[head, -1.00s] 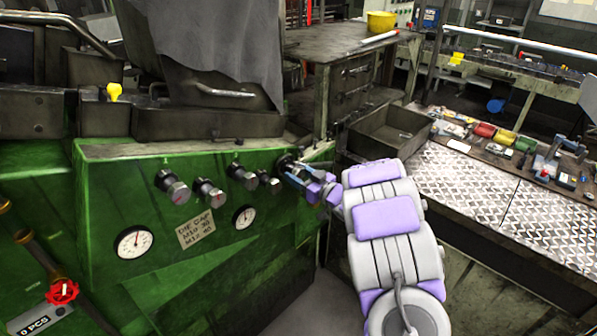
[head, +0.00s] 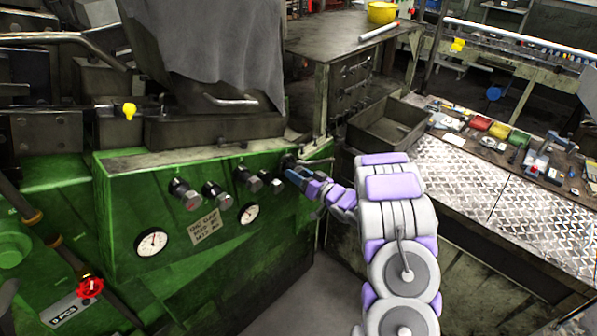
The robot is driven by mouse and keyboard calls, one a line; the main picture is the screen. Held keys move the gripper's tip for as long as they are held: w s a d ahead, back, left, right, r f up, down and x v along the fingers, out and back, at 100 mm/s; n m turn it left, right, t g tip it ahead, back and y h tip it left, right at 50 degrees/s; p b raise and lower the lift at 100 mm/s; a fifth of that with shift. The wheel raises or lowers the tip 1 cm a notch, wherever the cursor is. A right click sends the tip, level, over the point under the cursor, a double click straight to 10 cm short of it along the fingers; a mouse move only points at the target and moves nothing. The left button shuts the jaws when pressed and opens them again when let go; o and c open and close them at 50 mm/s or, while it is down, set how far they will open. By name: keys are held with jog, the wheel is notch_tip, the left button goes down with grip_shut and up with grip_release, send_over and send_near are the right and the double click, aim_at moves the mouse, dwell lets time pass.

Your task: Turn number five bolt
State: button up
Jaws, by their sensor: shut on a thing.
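A row of dark bolts with bright metal ends sticks out of the green machine's front: a first (head: 184,194), a second (head: 216,194), a third (head: 248,178) and a smaller one (head: 272,182). My gripper (head: 296,173) is at the right end of this row, against the machine face. It is shut on the bolt there, the fifth from the left. The gripper and wrist hide most of that bolt. My white and purple arm reaches in from the lower right.
Two round gauges (head: 152,242) and a label plate (head: 205,227) sit below the bolts. A red handwheel (head: 89,288) is at the lower left. A dark open bin (head: 388,125) and a bench with a patterned metal plate (head: 545,215) stand to the right.

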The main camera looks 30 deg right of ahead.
jog(key=shift+d+r, duration=0.1)
jog(key=shift+r, duration=0.1)
jog(key=o, duration=1)
jog(key=shift+w+f, duration=0.1)
jog(key=shift+f, duration=0.05)
jog(key=shift+c, duration=0.2)
jog(key=shift+d, duration=0.1)
jog(key=v, duration=1.7)
jog(key=shift+s, duration=0.2)
jog(key=shift+w+d, duration=0.1)
jog(key=shift+d, duration=0.05)
